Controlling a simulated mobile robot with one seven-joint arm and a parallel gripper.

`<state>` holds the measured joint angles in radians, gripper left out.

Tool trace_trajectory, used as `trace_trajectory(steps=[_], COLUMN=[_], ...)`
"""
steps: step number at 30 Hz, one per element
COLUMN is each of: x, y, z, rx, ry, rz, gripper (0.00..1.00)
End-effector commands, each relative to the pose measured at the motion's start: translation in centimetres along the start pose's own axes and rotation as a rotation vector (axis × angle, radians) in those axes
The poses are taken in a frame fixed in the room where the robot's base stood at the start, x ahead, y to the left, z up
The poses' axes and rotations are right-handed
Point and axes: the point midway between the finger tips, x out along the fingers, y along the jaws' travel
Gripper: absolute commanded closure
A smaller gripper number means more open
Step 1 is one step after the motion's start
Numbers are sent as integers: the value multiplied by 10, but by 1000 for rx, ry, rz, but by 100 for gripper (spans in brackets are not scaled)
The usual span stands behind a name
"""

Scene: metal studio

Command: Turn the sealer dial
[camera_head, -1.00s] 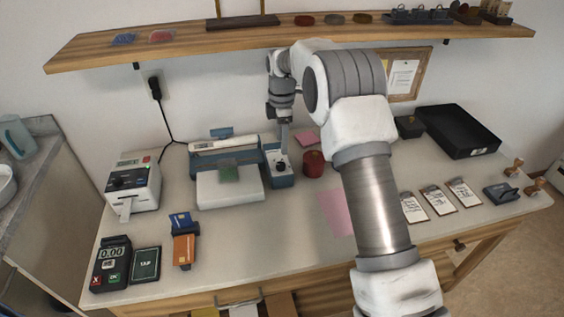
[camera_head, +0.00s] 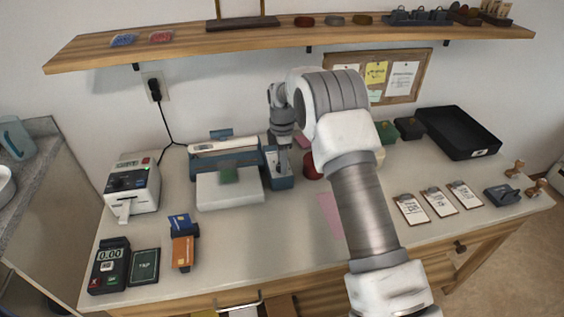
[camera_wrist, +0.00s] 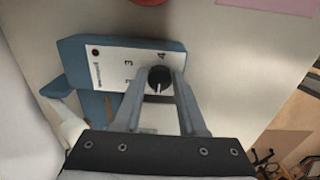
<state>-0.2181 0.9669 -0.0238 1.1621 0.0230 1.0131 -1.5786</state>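The sealer is a blue and white machine at the back of the table in the head view (camera_head: 222,150). Its right end, a blue block with a white panel, fills the upper middle of the wrist view (camera_wrist: 110,60). The sealer dial (camera_wrist: 160,78) is a round black knob with a pale pointer line, set on that panel beside printed numbers. My gripper (camera_wrist: 162,74) reaches over the panel with one finger on each side of the dial. Slim gaps seem to show between fingers and knob. In the head view my gripper (camera_head: 283,165) hides the dial.
A red round object (camera_head: 312,167) stands close to the right of the sealer. A white label printer (camera_head: 133,185) stands to the left, and a black tray (camera_head: 460,135) lies at the back right. A shelf (camera_head: 290,38) spans the wall above. The front middle table is clear.

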Motion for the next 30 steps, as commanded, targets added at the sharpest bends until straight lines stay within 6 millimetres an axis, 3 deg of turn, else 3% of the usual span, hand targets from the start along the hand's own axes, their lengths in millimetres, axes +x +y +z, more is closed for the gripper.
trace_trajectory(steps=[1,6,20,30], x=[0,0,-1,-1], y=[0,0,0,-1], z=[0,0,0,-1], rx=[0,0,59,308], ry=[0,0,0,1], rz=[0,0,0,1], gripper=[70,100,100,100])
